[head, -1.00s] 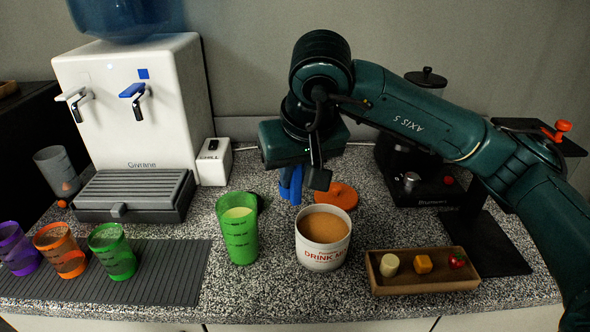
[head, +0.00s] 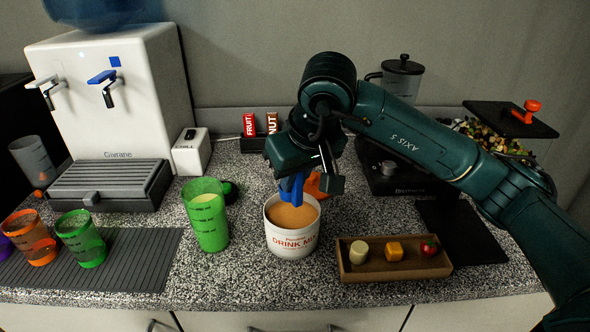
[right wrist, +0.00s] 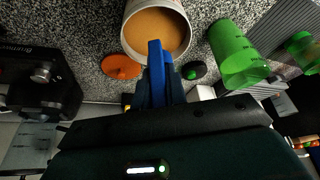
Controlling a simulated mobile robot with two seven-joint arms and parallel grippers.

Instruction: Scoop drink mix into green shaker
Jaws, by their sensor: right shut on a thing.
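The green shaker (head: 207,220) stands open and upright on the speckled counter, with pale contents near its top; it also shows in the right wrist view (right wrist: 238,56). The white drink mix tub (head: 291,243) stands to its right, open, with orange-brown powder (head: 292,216) inside. My right gripper (head: 294,176) is shut on a blue scoop (head: 291,188), which points down over the back part of the tub's opening. In the right wrist view the scoop (right wrist: 155,60) overlaps the powder; whether its tip touches the powder I cannot tell. My left gripper is not in view.
An orange lid (right wrist: 121,67) lies behind the tub. A wooden tray (head: 393,266) with small food pieces is at its right. Smaller orange (head: 31,238) and green (head: 80,239) cups stand on a ribbed mat (head: 140,262). A water dispenser (head: 107,100) stands back left.

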